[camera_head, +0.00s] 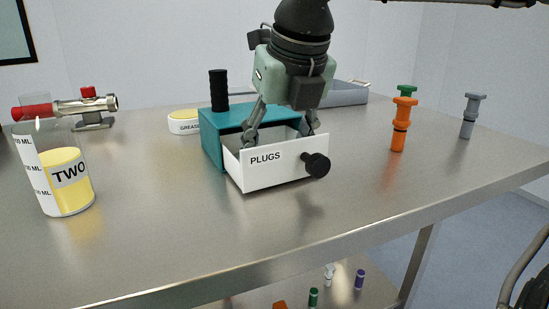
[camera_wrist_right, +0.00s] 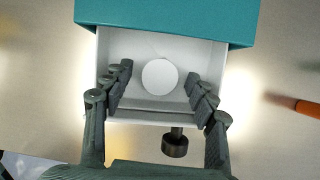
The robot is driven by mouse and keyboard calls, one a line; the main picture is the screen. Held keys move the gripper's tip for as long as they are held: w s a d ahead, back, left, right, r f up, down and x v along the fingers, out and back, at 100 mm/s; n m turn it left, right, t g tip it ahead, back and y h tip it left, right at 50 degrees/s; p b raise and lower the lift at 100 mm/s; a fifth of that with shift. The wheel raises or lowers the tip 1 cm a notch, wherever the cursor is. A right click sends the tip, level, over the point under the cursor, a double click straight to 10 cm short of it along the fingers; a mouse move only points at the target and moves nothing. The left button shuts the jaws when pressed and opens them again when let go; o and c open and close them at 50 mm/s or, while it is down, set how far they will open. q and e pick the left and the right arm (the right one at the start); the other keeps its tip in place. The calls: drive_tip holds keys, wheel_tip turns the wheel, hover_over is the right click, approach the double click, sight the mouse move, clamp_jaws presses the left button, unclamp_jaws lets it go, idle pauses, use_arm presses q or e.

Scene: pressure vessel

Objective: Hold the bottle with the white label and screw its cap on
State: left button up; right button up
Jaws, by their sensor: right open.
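My right gripper (camera_head: 281,138) reaches down over the pulled-out white drawer marked PLUGS (camera_head: 268,172). In the right wrist view the gripper (camera_wrist_right: 158,90) is open, its fingers on either side of a round white disc (camera_wrist_right: 160,76) inside the drawer, with gaps on both sides. I cannot tell whether this disc is the cap, or whether the fingers are below its top. The disc is hidden in the head view by the drawer front. I cannot make out a bottle with a white label on the table. My left gripper is not in view.
Orange (camera_head: 400,130) and grey (camera_head: 469,118) plugs stand right. A grey tray (camera_head: 345,94) lies behind. The front tabletop is clear.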

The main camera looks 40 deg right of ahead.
drive_tip(key=c, duration=0.8)
drive_tip(key=shift+r, duration=0.45)
drive_tip(key=r, duration=0.3)
drive_tip(key=shift+w+a+r, duration=0.1)
drive_tip(key=shift+a+r, duration=0.1)
drive_tip(key=shift+r, duration=0.15)
drive_tip(key=w+a+r, duration=0.4)
drive_tip(key=a+r, duration=0.2)
drive_tip(key=a, duration=0.4)
drive_tip(key=shift+a+r, duration=0.2)
drive_tip(key=shift+a, duration=0.1)
